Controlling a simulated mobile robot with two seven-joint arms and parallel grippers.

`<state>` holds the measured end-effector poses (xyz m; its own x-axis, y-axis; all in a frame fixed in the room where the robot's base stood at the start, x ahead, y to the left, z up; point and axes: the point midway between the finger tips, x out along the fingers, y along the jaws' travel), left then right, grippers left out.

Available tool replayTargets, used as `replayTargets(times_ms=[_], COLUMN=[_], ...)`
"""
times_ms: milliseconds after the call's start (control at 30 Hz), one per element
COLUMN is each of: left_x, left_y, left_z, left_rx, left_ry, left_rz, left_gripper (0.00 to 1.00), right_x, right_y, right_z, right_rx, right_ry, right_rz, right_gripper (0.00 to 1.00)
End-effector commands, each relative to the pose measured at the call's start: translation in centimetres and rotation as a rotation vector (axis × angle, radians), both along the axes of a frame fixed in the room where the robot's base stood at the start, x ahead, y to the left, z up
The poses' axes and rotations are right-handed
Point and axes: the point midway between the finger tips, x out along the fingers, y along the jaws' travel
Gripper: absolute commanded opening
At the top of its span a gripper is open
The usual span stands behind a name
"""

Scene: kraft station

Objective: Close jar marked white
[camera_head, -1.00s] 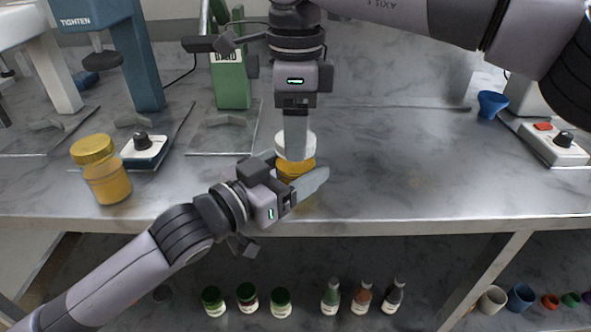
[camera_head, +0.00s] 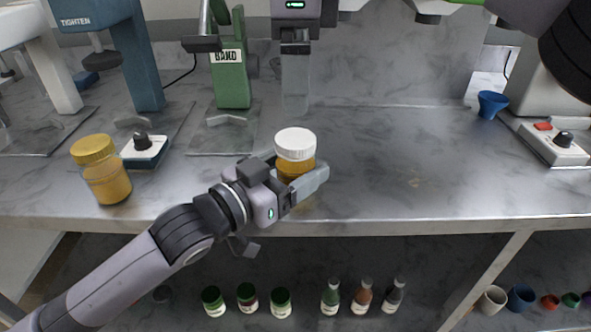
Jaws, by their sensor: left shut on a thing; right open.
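A jar (camera_head: 296,165) with amber contents stands upright near the table's front edge. A white lid (camera_head: 295,143) sits on its top; I cannot tell how tight it is. My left gripper (camera_head: 303,183) is shut around the jar's body from the left and front, hiding its lower part. My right gripper (camera_head: 296,105) is open and empty, above and behind the white lid, apart from it, pointing down. A second amber jar with a yellow lid (camera_head: 100,168) stands at the left.
A green machine labelled BAND (camera_head: 231,75) and a blue machine labelled TIGHTEN (camera_head: 125,50) stand at the back left. A knob box (camera_head: 144,150) is beside the yellow-lidded jar. A blue cup (camera_head: 491,104) and a control box (camera_head: 553,143) are at right. The table right of the white-lidded jar is clear.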

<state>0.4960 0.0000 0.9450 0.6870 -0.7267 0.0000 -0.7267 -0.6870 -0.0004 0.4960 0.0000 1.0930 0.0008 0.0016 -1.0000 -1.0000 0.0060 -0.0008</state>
Motion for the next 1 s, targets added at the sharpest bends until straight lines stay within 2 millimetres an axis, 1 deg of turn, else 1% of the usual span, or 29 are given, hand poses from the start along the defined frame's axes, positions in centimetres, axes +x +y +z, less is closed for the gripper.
replayTargets(times_ms=[33,100,300,500,767,800,867,900,1000], left_x=[0.0,0.0,0.0,0.0,0.0,0.0,0.0,0.0,0.0], left_y=[0.0,0.0,0.0,0.0,0.0,0.0,0.0,0.0,0.0], left_z=[-0.1,-0.1,-0.1,-0.1,-0.1,-0.1,-0.1,-0.1,-0.1], left_rx=[0.001,0.001,0.001,0.001,0.001,0.001,0.001,0.001,0.001], left_ry=[0.001,0.001,0.001,0.001,0.001,0.001,0.001,0.001,0.001], left_rz=[0.0,0.0,0.0,0.0,0.0,0.0,0.0,0.0,0.0], left_gripper=[0.0,0.0,0.0,0.0,0.0,0.75,0.94,1.0,1.0], right_x=[0.0,0.0,0.0,0.0,0.0,0.0,0.0,0.0,0.0], right_y=[0.1,0.0,0.0,0.0,0.0,0.0,0.0,0.0,0.0], right_z=[0.8,1.9,3.6,4.2,4.3,4.3,4.3,4.3,4.3], right_rx=[0.0,0.0,-0.001,-0.002,-0.001,-0.001,-0.001,-0.001,-0.001], right_ry=[-0.002,-0.002,-0.002,0.0,0.0,0.0,0.0,0.0,0.0], right_rz=[0.0,-0.002,-0.001,0.001,0.001,0.001,0.001,0.001,0.0], right_gripper=[0.91,0.91,0.91,0.91,0.91,0.91,0.91,0.91,0.91])
